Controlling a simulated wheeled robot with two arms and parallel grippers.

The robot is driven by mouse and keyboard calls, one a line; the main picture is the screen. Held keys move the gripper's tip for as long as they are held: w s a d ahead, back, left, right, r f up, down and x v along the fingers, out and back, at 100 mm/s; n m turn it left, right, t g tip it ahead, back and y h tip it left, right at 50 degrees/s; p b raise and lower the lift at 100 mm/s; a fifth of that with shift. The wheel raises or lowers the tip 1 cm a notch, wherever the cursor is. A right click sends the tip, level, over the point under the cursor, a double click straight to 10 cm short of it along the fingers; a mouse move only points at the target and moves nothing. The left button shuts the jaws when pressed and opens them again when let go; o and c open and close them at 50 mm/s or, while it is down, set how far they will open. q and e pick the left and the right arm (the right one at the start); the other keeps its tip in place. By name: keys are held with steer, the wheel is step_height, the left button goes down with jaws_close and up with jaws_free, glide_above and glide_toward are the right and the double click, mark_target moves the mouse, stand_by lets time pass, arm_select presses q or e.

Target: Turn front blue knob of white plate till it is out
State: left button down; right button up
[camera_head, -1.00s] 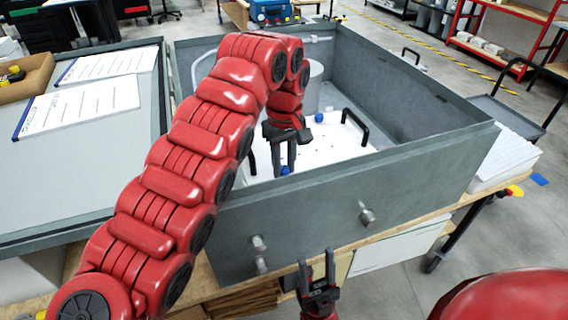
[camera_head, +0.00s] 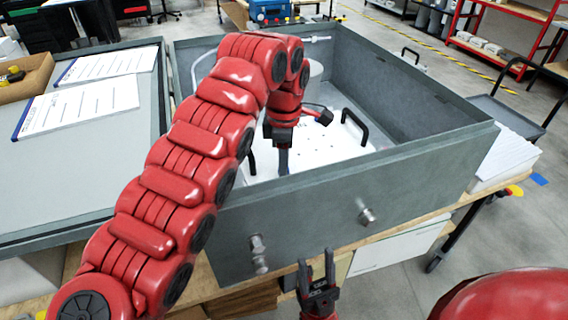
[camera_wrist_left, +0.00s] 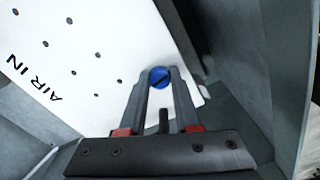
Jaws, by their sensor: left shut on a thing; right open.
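The white plate (camera_head: 335,140) lies inside the grey box and has a black handle (camera_head: 355,127) on its right. My left gripper (camera_head: 283,167) points down at the plate's front part, just behind the box's front wall. In the left wrist view the front blue knob (camera_wrist_left: 159,77), with a dark slot across its top, sits between the tips of the left gripper (camera_wrist_left: 160,84), which is shut on it. In the head view the knob is hidden by the gripper. My right gripper (camera_head: 317,268) is open and empty in front of the box.
The grey box's front wall (camera_head: 310,212) stands between my two grippers and bears metal knobs (camera_head: 366,215). Its side walls rise around the plate. A grey panel with paper sheets (camera_head: 82,108) lies to the left. White sheets (camera_head: 505,160) are stacked at right.

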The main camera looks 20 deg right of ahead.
arm_select(q)
steer(key=n, duration=0.6)
steer(key=shift+s+f, duration=0.1)
steer(key=shift+f, duration=0.15)
steer(key=n, duration=0.5)
steer(key=shift+n, duration=0.4)
steer(key=c, duration=0.6)
jaws_free()
steer(key=shift+a+r, duration=0.1)
steer(key=shift+r, duration=0.2)
step_height(320, 180, up, 17)
steer(key=p, duration=1.7)
